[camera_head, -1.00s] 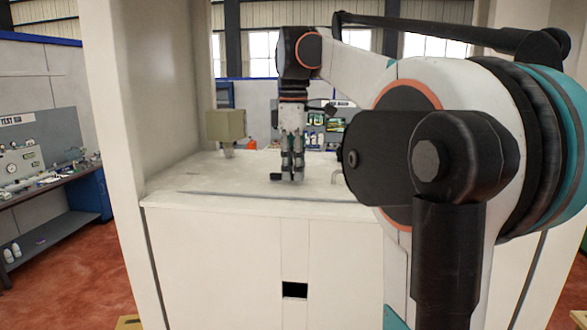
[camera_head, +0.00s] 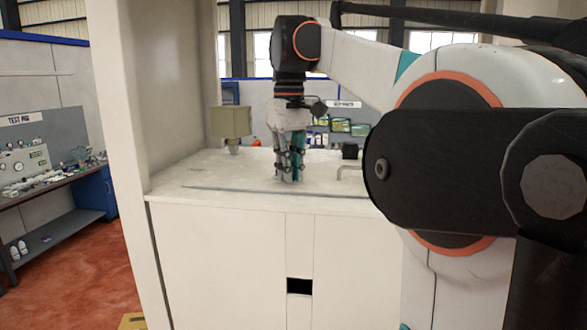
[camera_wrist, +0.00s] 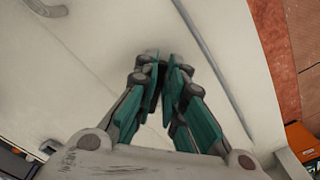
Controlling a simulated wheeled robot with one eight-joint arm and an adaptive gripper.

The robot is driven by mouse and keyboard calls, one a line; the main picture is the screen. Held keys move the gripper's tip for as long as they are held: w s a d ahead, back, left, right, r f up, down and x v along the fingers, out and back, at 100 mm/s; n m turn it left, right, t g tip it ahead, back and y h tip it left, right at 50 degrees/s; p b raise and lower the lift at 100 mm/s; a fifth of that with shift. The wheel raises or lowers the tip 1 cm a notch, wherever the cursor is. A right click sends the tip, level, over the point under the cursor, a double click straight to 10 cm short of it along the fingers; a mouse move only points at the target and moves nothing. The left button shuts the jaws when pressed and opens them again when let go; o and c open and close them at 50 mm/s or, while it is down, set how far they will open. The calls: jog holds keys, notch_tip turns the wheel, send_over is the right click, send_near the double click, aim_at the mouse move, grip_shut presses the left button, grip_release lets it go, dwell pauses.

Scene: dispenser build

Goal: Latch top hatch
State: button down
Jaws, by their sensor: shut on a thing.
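The top hatch (camera_head: 225,178) is a flat, pale panel on top of the white cabinet, and it lies level. It fills much of the wrist view (camera_wrist: 105,45). My gripper (camera_head: 288,178) points down at the hatch near its front edge. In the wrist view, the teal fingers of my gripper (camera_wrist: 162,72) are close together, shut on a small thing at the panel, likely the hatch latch. The fingertips hide that thing, so its shape and turn cannot be told. A bent grey handle (camera_head: 345,170) stands on the top to the right, partly behind my arm.
A beige box on a stem (camera_head: 232,123) stands at the back left of the top. A small black block (camera_head: 350,151) sits at the back right. White pillars (camera_head: 150,100) rise at the sides. A dark seam (camera_wrist: 215,60) runs along the front edge.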

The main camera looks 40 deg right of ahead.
aim_at(275, 184)
jog(key=m, duration=0.1)
jog(key=a+m, duration=0.1)
jog(key=m, duration=0.2)
jog(key=shift+w+a+m, duration=0.3)
jog(key=shift+w+a, duration=0.05)
jog(key=shift+a, duration=0.05)
jog(key=shift+w+a+m, duration=0.25)
jog(key=shift+a+m, duration=0.05)
jog(key=shift+m, duration=0.6)
jog(key=shift+w+a+m, duration=0.2)
jog(key=shift+a+m, duration=0.05)
jog(key=shift+m, duration=0.65)
jog(key=c, duration=1.7)
grip_release()
notch_tip(275, 184, up, 12)
